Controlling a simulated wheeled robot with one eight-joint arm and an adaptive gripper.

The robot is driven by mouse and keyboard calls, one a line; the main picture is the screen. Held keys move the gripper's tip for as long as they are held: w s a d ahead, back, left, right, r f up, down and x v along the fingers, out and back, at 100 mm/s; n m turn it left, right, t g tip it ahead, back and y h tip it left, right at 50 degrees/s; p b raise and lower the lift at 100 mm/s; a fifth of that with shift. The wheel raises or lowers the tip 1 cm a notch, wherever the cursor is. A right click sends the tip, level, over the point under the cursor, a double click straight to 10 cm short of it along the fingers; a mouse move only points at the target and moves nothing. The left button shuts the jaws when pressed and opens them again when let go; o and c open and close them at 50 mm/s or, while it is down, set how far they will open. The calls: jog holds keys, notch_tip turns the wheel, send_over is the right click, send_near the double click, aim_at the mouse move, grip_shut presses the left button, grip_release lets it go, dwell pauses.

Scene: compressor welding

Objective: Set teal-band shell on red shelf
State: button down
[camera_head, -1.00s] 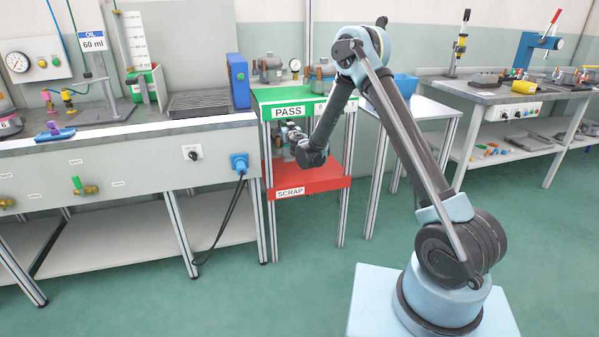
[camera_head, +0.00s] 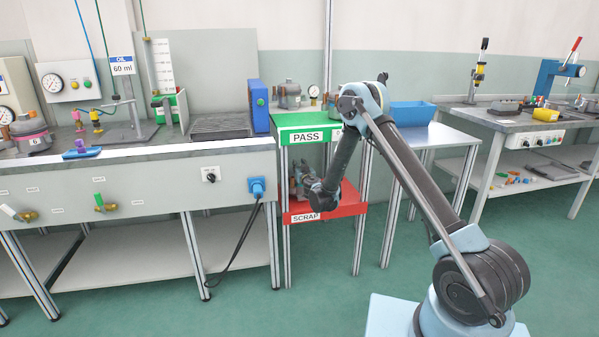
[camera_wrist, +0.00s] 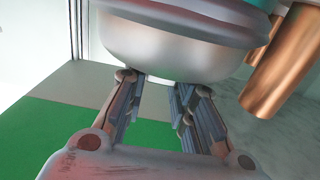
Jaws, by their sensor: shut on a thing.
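My gripper (camera_wrist: 157,85) is shut on the teal-band shell (camera_wrist: 180,50), a smooth silver-grey rounded body. A bit of teal shows on it at the top edge of the wrist view, and a copper pipe (camera_wrist: 285,65) is at its right. In the head view my gripper (camera_head: 304,178) is at the gap between the green and red shelves, partly behind my wrist. The shell cannot be made out there. The red shelf (camera_head: 347,203), labelled SCRAP, is the lower level of the stand. Contact between shell and shelf cannot be told.
Metal posts (camera_head: 360,215) frame the stand. A long bench (camera_head: 120,160) is at left, and a table with a blue bin (camera_head: 412,113) at right.

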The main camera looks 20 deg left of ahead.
jog(key=shift+f, duration=0.85)
jog(key=c, duration=1.3)
grip_release()
jog(key=shift+c, duration=0.2)
